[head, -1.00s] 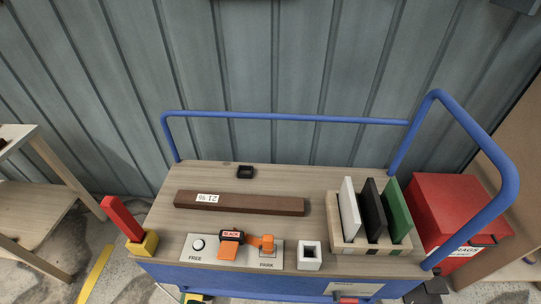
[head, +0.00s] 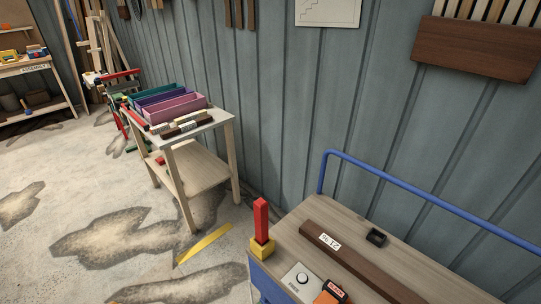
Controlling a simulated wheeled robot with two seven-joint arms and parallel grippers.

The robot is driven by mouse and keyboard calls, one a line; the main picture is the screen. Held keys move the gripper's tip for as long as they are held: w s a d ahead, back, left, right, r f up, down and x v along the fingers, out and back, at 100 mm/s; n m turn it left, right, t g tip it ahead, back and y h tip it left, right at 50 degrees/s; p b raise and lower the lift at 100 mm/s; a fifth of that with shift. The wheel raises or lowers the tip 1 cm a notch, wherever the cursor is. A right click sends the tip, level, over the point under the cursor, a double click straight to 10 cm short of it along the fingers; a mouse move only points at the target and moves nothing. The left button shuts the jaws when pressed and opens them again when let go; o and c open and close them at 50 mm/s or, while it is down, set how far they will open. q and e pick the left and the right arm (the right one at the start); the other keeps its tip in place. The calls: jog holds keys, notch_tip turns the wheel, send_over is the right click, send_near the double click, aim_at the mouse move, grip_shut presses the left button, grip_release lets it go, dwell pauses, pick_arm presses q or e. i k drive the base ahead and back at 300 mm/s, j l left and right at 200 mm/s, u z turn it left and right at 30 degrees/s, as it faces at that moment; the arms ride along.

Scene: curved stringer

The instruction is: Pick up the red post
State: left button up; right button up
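The red post (head: 261,219) stands upright in a yellow block (head: 262,248) at the near left corner of the wooden-topped blue cart (head: 410,247) in the head view. Its lower end is hidden inside the block. Neither of my grippers shows in the head view.
On the cart lie a long brown bar (head: 347,259) with a label, a small black box (head: 376,238), a white panel with a round button (head: 303,278) and an orange-black piece (head: 331,292). A wooden table (head: 222,118) with coloured bins (head: 173,104) stands beyond.

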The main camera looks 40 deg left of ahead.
aim_at(260, 206)
jog(key=k+l+u, duration=0.1)
jog(key=u, duration=1.05)
